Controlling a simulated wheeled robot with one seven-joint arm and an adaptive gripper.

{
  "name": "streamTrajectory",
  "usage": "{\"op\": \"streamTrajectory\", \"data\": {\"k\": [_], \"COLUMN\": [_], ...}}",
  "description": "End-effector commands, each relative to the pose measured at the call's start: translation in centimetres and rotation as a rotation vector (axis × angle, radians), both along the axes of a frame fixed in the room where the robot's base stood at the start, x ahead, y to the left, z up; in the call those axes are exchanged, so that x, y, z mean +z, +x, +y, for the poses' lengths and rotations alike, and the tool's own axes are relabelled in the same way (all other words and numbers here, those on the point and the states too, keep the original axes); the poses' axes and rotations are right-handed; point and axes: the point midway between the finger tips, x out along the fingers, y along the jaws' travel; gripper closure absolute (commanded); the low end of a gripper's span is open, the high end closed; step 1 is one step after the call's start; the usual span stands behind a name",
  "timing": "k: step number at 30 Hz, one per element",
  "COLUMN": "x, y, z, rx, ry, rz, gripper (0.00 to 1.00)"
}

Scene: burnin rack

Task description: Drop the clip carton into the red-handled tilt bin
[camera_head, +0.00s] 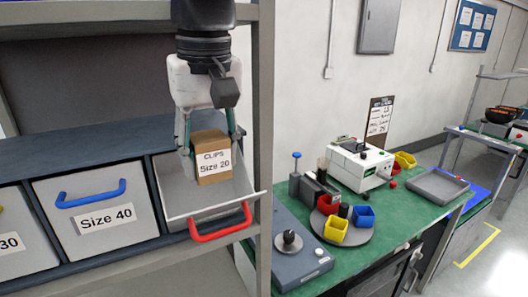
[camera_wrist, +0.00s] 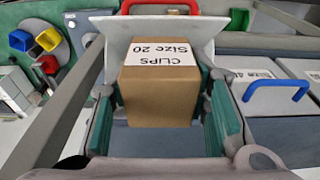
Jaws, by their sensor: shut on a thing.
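The clip carton (camera_head: 212,159) is a brown box with a white label reading "CLIPS Size 20". My gripper (camera_head: 208,150) points down and is shut on it, one finger on each side. The red-handled tilt bin (camera_head: 178,200) is tilted open, its red handle (camera_head: 221,222) at the front. The carton is over or within the bin's mouth; I cannot tell if it touches the bottom. In the wrist view the carton (camera_wrist: 160,95) fills the space between the green finger pads, with the bin's front panel (camera_wrist: 205,32) beyond it.
Left of the bin is a closed bin with a blue handle (camera_head: 90,194), labelled "Size 40". A grey rack post (camera_head: 263,130) stands close on the right. Beyond it, a green bench (camera_head: 400,215) holds small coloured bins, a white machine (camera_head: 358,165) and a grey tray (camera_head: 438,187).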

Motion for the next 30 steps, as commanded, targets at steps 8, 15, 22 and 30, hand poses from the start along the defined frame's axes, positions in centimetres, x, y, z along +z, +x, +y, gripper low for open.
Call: {"op": "streamTrajectory", "data": {"k": [8,15,22,30], "x": [0.0,0.0,1.6,6.9], "y": [0.0,0.0,-0.1,-0.8], "z": [0.0,0.0,-0.1,-0.5], "rx": [0.0,0.0,-0.001,-0.001], "ry": [0.0,0.0,0.002,0.004], "rz": [0.0,0.0,-0.002,-0.004], "gripper": [0.34,0.34,0.34,0.34]}}
